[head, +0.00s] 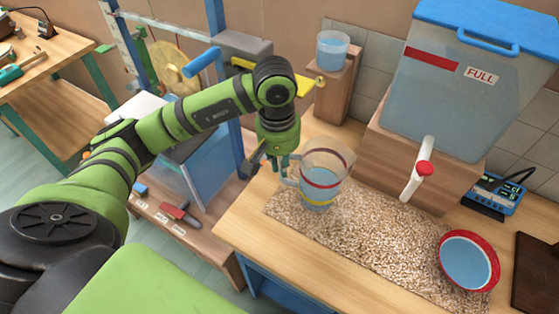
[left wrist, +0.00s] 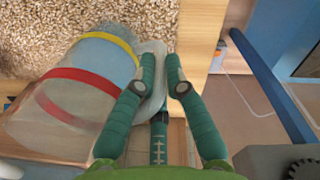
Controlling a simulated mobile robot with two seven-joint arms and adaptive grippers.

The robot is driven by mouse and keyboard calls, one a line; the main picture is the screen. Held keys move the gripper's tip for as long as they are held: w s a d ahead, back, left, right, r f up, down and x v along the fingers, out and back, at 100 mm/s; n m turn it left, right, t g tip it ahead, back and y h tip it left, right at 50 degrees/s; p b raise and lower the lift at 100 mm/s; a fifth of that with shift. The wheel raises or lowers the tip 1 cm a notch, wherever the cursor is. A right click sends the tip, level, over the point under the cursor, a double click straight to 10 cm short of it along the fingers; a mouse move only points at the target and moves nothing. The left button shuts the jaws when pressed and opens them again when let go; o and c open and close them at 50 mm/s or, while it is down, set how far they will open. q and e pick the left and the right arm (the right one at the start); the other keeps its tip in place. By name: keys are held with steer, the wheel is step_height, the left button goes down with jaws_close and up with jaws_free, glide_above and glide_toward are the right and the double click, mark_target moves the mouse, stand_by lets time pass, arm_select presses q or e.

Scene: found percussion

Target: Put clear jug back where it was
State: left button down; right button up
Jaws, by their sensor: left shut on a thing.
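The clear jug (head: 326,161) has a red band, a yellow band and some bluish liquid low inside. It is at the left part of the speckled mat (head: 385,235), and I cannot tell whether it touches the mat. My left gripper (head: 284,164) is at the jug's left side, shut on its clear handle. In the left wrist view the jug (left wrist: 62,118) lies left of the gripper (left wrist: 161,68), whose green fingers are on either side of the pale handle. My right gripper is not in view.
A red-rimmed bowl (head: 495,262) is on the mat's right end. A small clear cup (head: 346,52) stands on a wooden stand (head: 337,95) behind.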

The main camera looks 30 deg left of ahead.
arm_select(q)
steer(key=f, duration=0.1)
steer(key=f+p, duration=0.1)
steer(key=w+a+f+p, duration=0.1)
steer(key=shift+f, duration=0.2)
steer(key=shift+d+f, duration=0.1)
steer(key=shift+f, duration=0.05)
steer(key=c, duration=1.3)
jaws_free()
steer(key=shift+s, duration=0.1)
